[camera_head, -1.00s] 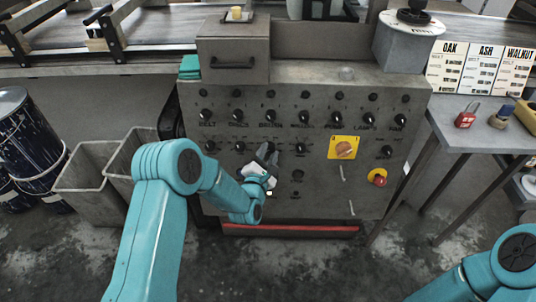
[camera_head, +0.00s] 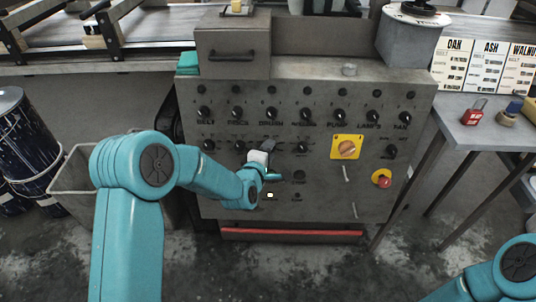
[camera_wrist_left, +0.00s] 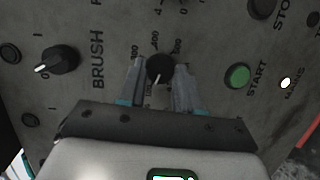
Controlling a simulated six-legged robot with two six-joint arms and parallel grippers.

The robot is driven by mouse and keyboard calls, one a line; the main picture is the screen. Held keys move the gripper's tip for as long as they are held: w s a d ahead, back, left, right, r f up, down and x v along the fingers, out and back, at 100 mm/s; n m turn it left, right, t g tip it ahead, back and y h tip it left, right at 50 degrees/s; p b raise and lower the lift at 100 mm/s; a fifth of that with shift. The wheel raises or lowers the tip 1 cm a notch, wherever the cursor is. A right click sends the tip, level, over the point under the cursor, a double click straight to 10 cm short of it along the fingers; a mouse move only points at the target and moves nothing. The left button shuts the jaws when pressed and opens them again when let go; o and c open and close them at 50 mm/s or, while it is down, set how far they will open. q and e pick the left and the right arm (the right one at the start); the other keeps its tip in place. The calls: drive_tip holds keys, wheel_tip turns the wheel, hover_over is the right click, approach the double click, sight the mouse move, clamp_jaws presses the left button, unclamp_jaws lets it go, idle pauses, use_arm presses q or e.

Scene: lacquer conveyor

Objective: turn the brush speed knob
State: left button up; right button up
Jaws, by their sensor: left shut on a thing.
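The brush speed knob (camera_wrist_left: 160,66) is a round black knob with a white pointer line and a ring of printed numbers, on the grey control panel (camera_head: 330,200). In the left wrist view my left gripper (camera_wrist_left: 160,84) has one finger on each side of it and is shut on it. In the head view the left gripper (camera_head: 269,148) is at the panel's lower knob row, below the "BRUSH" label, and hides the knob. The pointer line runs toward the gripper side in the wrist view. My right gripper is out of view; only part of that arm shows.
A black brush switch (camera_wrist_left: 60,61) and a green start button (camera_wrist_left: 237,76) flank the knob in the wrist view. A yellow-plated orange rotary switch (camera_head: 347,147) and a red stop button (camera_head: 382,178) sit to the right. A side table (camera_head: 480,135) stands at right.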

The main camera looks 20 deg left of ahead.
use_arm(q)
drive_tip(key=shift+w+d+r+m+g+y+p, duration=0.15)
drive_tip(key=shift+m+g+y+p, duration=0.55)
drive_tip(key=shift+m+p, duration=1.6)
drive_tip(key=shift+d+m+g+y+p, duration=0.15)
drive_tip(key=shift+m+g+y+p, duration=0.3)
drive_tip(key=shift+m+y+p, duration=1.75)
drive_tip(key=shift+w+d+r+m+g+h+p, duration=0.15)
drive_tip(key=shift+m+g+h+p, duration=0.7)
drive_tip(key=shift+m, duration=2.65)
drive_tip(key=shift+s+y+p, duration=0.1)
drive_tip(key=shift+y+p, duration=0.35)
drive_tip(key=shift+y, duration=0.2)
drive_tip(key=o, duration=1)
drive_tip(key=shift+f, duration=0.1)
